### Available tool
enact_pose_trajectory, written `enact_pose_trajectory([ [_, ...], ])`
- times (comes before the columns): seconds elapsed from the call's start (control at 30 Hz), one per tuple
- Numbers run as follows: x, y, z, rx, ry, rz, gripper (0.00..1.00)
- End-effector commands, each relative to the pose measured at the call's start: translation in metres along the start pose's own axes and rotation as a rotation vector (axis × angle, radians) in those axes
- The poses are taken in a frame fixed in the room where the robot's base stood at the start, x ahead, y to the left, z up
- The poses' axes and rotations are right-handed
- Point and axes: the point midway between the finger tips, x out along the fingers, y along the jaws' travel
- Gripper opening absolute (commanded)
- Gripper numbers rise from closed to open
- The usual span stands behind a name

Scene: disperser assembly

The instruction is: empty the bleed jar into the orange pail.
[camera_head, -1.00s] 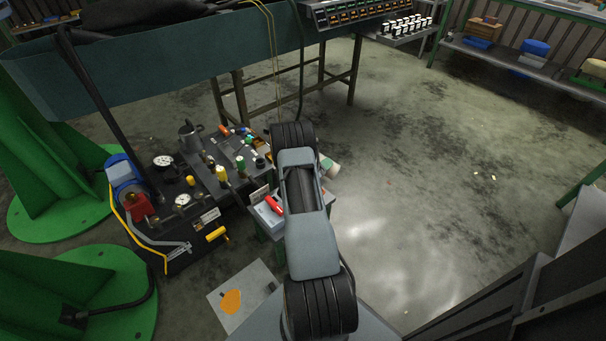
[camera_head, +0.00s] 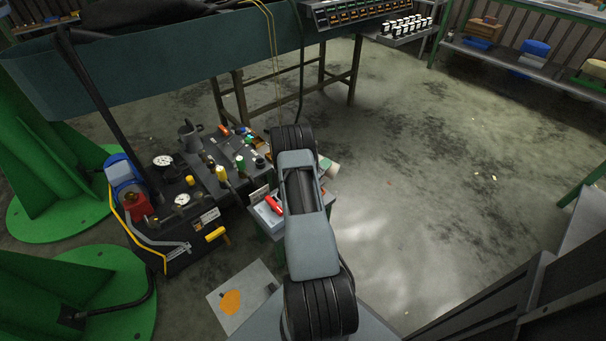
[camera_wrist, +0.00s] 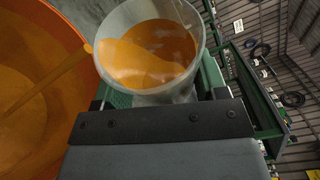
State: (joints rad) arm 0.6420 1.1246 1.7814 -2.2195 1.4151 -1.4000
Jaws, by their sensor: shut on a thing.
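In the wrist view my gripper (camera_wrist: 160,118) is shut on the bleed jar (camera_wrist: 185,93), a pale translucent jar with orange fluid inside. The jar is tilted to the left, and a stream of orange fluid (camera_wrist: 62,68) runs from its lip. The stream falls into the orange pail (camera_wrist: 76,32), whose wide rim and inside fill the left of this view. Orange fluid still shows in the jar. In the head view my own arm hides the gripper and the pail; a pale cylindrical end (camera_head: 332,169) shows beside the arm, and I cannot tell what it is.
A black bench panel (camera_head: 180,232) with gauges, valves and a yellow handle stands left of my arm. A grey plate with an orange patch (camera_head: 231,302) lies in front. Green pedestals (camera_head: 105,290) stand at far left. The floor (camera_head: 430,190) to the right is open.

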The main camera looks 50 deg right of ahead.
Motion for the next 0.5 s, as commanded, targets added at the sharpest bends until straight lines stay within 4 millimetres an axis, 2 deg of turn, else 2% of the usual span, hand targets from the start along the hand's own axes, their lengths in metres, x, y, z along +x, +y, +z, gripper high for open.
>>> enact_pose_trajectory([
  [0.5,-0.0015,0.0001,0.0041,-0.041,-0.007,-0.018,0.4],
])
